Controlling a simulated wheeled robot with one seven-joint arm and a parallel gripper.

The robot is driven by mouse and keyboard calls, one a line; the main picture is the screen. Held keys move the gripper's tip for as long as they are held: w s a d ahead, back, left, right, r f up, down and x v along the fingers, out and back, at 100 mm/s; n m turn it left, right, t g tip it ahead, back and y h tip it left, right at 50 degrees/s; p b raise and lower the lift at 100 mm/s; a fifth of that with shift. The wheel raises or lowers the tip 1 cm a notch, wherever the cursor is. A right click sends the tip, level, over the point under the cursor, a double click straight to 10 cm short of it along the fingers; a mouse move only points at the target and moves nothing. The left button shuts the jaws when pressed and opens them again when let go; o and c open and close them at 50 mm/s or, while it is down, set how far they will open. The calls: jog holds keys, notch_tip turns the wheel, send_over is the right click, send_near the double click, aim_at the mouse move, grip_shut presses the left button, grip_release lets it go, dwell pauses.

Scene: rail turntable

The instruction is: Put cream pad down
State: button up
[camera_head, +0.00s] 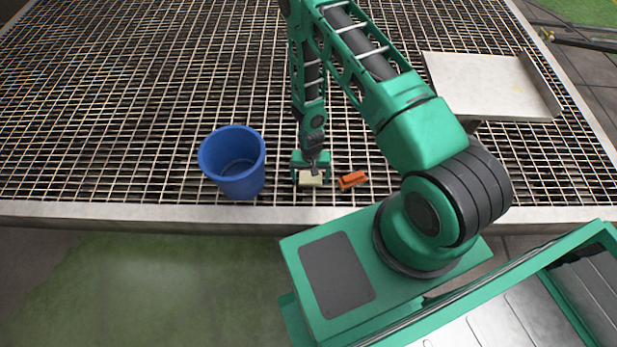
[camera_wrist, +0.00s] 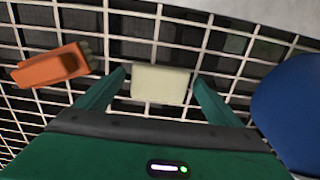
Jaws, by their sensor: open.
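The cream pad (camera_head: 311,178) lies on the metal grating (camera_head: 120,130), near its front edge. In the wrist view the cream pad (camera_wrist: 160,84) is a pale block between the tips of my gripper's two green fingers. My gripper (camera_head: 311,172) points down over the pad from behind. In the wrist view my gripper (camera_wrist: 160,88) is open, with a narrow gap showing between the pad and each finger. Whether the pad rests fully on the bars is hard to tell.
An orange block (camera_head: 352,180) lies just right of the pad; the wrist view shows it (camera_wrist: 48,66) with a greenish end. A blue bucket (camera_head: 235,178) stands to the left. A pale raised tray (camera_head: 485,85) is at the right. The grating's front rim (camera_head: 150,216) is close.

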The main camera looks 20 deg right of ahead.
notch_tip(320, 180, up, 12)
dwell(0.6)
jog(key=shift+r, duration=0.1)
notch_tip(320, 180, up, 14)
send_over(310, 179)
jog(key=w+d, duration=0.2)
jog(key=d, duration=0.6)
jog(key=s+d+r+h, duration=0.1)
jog(key=s+d+r, duration=0.15)
jog(key=r, duration=0.45)
jog(key=s+d+r, duration=0.2)
jog(key=d+r, duration=0.2)
jog(key=r, duration=0.2)
jog(key=s+d+r+m+y, duration=0.1)
jog(key=s+d+r+m, duration=0.1)
jog(key=s+r, duration=1.6)
jog(key=s, duration=0.4)
jog(key=shift+s+d+r, duration=0.2)
jog(key=shift+d, duration=0.05)
